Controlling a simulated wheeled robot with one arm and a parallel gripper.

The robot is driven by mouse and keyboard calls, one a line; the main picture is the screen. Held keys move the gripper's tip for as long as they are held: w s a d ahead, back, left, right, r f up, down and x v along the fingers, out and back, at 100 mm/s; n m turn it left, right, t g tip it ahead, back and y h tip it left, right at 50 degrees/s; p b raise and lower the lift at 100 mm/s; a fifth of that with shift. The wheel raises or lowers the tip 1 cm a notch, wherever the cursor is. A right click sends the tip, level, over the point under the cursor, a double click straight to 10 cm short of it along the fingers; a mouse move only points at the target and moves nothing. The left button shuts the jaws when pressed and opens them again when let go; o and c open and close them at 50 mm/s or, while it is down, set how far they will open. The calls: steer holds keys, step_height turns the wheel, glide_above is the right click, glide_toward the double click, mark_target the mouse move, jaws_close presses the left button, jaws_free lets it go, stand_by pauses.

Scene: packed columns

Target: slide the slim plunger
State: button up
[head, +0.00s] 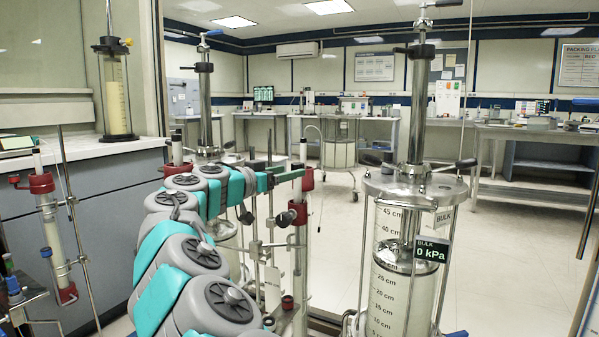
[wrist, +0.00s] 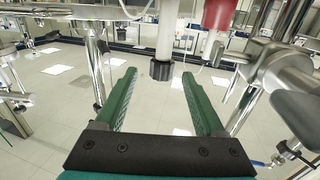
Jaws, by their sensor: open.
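My gripper (wrist: 159,74) is open, its two green fingers pointing forward in the wrist view. A pale slim rod with a black end (wrist: 162,69) shows between the fingertips; I cannot tell whether it is between them or beyond, and no contact is visible. A red fitting (wrist: 217,14) is just right of it. In the head view, a slim column (head: 301,232) with red fittings and a pale top stands just past the end of my teal and grey arm. I cannot tell which part is the slim plunger.
A wide clear column (head: 402,270) marked BULK, 0 kPa, with a steel plunger rod (head: 418,100), stands at right. Another slim column (head: 50,225) stands at left by a counter (head: 100,155). Steel posts and handles crowd the wrist view's right side. Open floor (head: 500,235) lies at right.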

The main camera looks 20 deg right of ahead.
steer(key=p+x, duration=0.1)
steer(key=x, duration=0.7)
steer(key=shift+w, duration=0.1)
steer(key=shift+a, duration=0.1)
jaws_close()
stand_by(0.4)
stand_by(0.9)
